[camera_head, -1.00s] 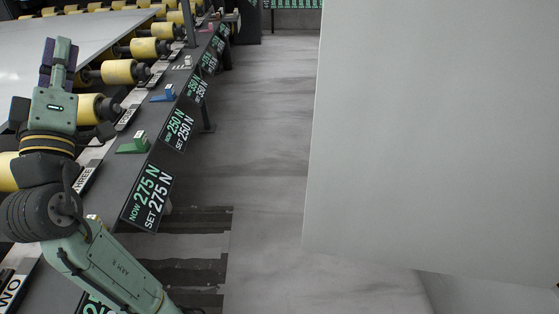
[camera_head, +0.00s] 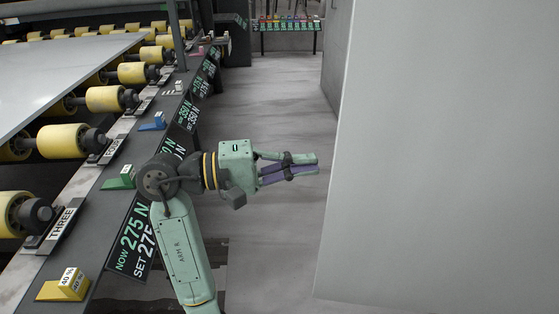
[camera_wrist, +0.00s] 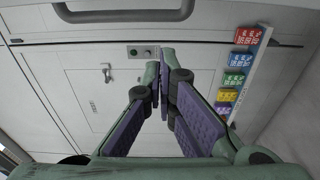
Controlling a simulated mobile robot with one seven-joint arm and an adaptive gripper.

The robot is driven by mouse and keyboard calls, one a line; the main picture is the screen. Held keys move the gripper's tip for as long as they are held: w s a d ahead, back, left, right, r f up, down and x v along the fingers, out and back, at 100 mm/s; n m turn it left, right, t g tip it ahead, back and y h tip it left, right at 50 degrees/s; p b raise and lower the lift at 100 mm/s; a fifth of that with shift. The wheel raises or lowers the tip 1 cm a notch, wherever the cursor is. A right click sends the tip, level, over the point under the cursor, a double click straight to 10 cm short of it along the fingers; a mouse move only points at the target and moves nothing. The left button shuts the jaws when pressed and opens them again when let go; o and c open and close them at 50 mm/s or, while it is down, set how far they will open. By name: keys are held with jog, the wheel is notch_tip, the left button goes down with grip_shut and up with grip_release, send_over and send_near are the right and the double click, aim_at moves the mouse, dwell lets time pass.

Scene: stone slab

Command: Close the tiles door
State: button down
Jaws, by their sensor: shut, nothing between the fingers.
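A large plain light-grey panel (camera_head: 450,150) fills the right of the head view; it looks like an open door leaf, but I see no label on it. My gripper (camera_head: 312,163) is shut and empty, pointing right just left of the panel's edge, without clear contact. In the wrist view my gripper (camera_wrist: 161,75) has its purple-padded fingers together. Beyond them is a whitish front (camera_wrist: 70,60) with a dark bar handle (camera_wrist: 125,14), a small lever latch (camera_wrist: 107,72) and a small dark plate (camera_wrist: 145,52). I cannot tell whether this front is the same panel.
A roller line with yellow rollers (camera_head: 118,98) and a pale slab (camera_head: 60,70) runs along the left, with display signs (camera_head: 133,238). The grey floor aisle (camera_head: 275,110) is clear. Coloured tags (camera_wrist: 240,60) show in the wrist view. A rack with coloured items (camera_head: 290,25) stands far back.

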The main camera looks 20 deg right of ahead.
jog(key=shift+s+d+p, duration=0.2)
jog(key=shift+s+d, duration=0.05)
jog(key=shift+s, duration=0.4)
jog(key=shift+s+d+p, duration=0.2)
jog(key=shift+s+d, duration=0.1)
jog(key=shift+s, duration=0.4)
jog(key=shift+s+d+p, duration=0.2)
jog(key=shift+s+d, duration=0.05)
jog(key=shift+s, duration=0.4)
jog(key=shift+s, duration=0.1)
